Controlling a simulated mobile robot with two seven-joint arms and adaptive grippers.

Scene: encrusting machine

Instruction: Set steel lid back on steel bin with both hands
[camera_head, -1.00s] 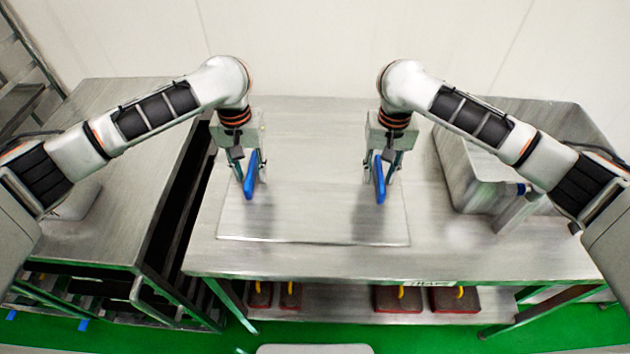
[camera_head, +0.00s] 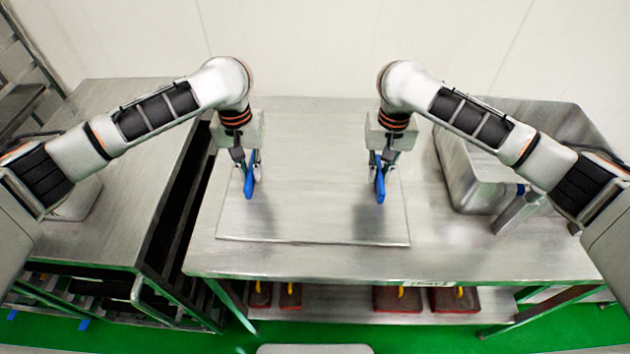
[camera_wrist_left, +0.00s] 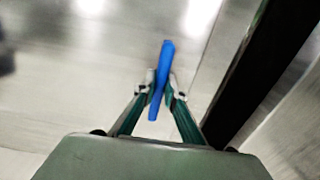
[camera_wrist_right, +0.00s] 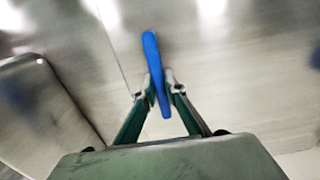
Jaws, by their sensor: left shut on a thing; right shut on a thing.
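The steel lid (camera_head: 312,226) is a flat sheet lying on the steel table, with two upright blue handles. My left gripper (camera_head: 250,180) is shut on the left blue handle (camera_head: 249,188), which also shows between its fingers in the left wrist view (camera_wrist_left: 162,75). My right gripper (camera_head: 380,180) is shut on the right blue handle (camera_head: 380,190), also seen in the right wrist view (camera_wrist_right: 155,70). I cannot tell any gap under the lid. The steel bin (camera_head: 455,165) stands right of the lid, partly hidden behind my right arm.
A second steel table (camera_head: 125,225) stands to the left, across a dark gap. Several red-edged items with yellow handles (camera_head: 397,298) sit on the shelf below. A small blue-tipped part (camera_head: 521,190) shows near the bin. The white wall is behind; bare tabletop (camera_head: 450,245) lies at front right.

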